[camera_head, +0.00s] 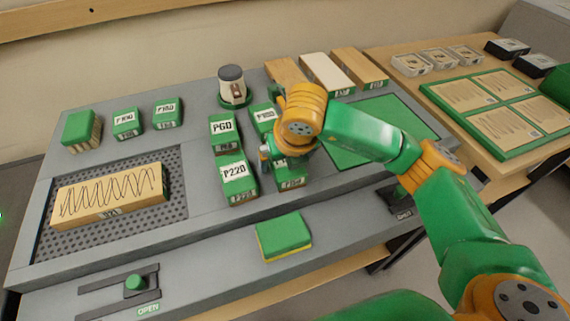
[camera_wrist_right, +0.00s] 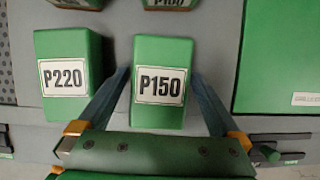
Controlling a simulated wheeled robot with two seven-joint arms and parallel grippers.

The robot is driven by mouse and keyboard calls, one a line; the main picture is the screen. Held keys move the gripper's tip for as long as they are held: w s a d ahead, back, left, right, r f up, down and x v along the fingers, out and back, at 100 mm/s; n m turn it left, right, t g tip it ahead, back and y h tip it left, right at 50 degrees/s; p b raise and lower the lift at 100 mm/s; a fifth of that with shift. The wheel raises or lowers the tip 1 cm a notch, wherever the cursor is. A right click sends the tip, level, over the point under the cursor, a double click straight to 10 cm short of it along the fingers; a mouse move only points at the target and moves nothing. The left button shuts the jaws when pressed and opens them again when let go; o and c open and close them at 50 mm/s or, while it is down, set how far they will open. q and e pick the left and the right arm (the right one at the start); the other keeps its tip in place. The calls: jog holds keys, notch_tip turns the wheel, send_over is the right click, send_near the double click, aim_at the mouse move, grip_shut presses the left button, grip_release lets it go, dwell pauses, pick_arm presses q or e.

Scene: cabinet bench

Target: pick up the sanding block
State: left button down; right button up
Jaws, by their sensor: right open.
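A green block labelled P150 (camera_wrist_right: 162,55) lies between the two blue fingers of my right gripper (camera_wrist_right: 161,78) in the right wrist view. The fingers are open, one on each side of it; I cannot tell whether they touch it. In the head view my right gripper (camera_head: 280,160) is over this block (camera_head: 291,180), which it partly hides. A green block labelled P220 (camera_head: 237,178) is just left of it, and also shows in the right wrist view (camera_wrist_right: 68,75). A P60 block (camera_head: 222,129) stands behind P220. My left gripper is not in view.
A green block with a yellow underside (camera_head: 284,233) lies on the front ledge. A scribbled wooden block (camera_head: 110,195) lies on the perforated plate at left. A grey-topped container (camera_head: 232,86) stands behind. A green mat (camera_head: 350,150) is right of the gripper.

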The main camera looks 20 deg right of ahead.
jog(key=shift+f, duration=0.1)
jog(key=c, duration=1.4)
notch_tip(320, 180, up, 4)
jog(key=shift+w, duration=0.1)
jog(key=s+r, duration=0.1)
jog(key=s+a+r, duration=0.1)
jog(key=r, duration=0.1)
jog(key=s+a+r, duration=0.1)
jog(key=shift+a+r+p, duration=0.2)
jog(key=shift+r+p, duration=0.1)
jog(key=shift+p, duration=0.05)
jog(key=s+a+r, duration=0.1)
jog(key=s+a, duration=0.1)
jog(key=s+a+r, duration=0.2)
jog(key=s, duration=0.1)
jog(key=s+a+r+b, duration=0.1)
jog(key=s+a+r, duration=0.1)
jog(key=s, duration=0.1)
jog(key=shift+s+a, duration=0.1)
jog(key=shift+a, duration=0.05)
